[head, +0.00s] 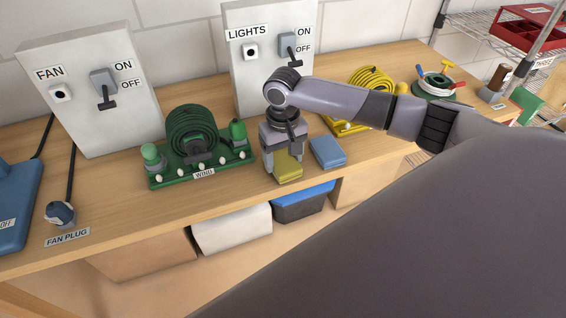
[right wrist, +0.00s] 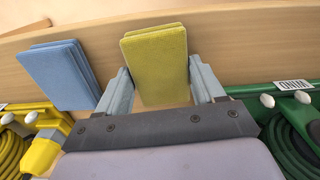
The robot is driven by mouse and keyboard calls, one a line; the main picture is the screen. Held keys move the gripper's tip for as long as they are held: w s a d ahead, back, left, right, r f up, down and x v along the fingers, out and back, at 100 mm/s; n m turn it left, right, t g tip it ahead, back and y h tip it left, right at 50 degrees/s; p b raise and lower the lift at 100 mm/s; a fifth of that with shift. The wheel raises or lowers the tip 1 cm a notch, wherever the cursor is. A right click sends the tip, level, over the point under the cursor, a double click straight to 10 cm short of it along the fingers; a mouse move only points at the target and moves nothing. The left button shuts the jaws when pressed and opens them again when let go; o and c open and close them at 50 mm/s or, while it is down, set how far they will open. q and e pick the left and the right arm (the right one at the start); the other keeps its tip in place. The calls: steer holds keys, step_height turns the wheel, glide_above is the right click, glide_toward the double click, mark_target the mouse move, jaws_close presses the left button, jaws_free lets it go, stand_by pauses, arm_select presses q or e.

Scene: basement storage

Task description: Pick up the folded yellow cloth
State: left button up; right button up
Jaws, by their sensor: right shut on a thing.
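The folded yellow cloth (head: 288,168) is at the front part of the wooden bench, below my right gripper (head: 283,150). The gripper points down and is shut on the cloth. In the right wrist view the yellow cloth (right wrist: 155,58) sits between the two grey fingers, with its far end sticking out past them. Whether its underside touches the bench cannot be told. A folded blue cloth (head: 327,152) lies just to the right, apart from the gripper; it also shows in the right wrist view (right wrist: 60,75). My left gripper is not in view.
A green hose reel (head: 192,137) on a "WIND" base stands close left of the gripper. A yellow coil (head: 372,82) is behind my right arm. FAN (head: 95,100) and LIGHTS (head: 262,75) switch boxes stand at the back. Bins (head: 232,232) are under the bench.

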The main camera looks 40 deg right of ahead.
mark_target(283, 160)
step_height(283, 160, up, 20)
steer(key=p, duration=0.1)
stand_by(0.5)
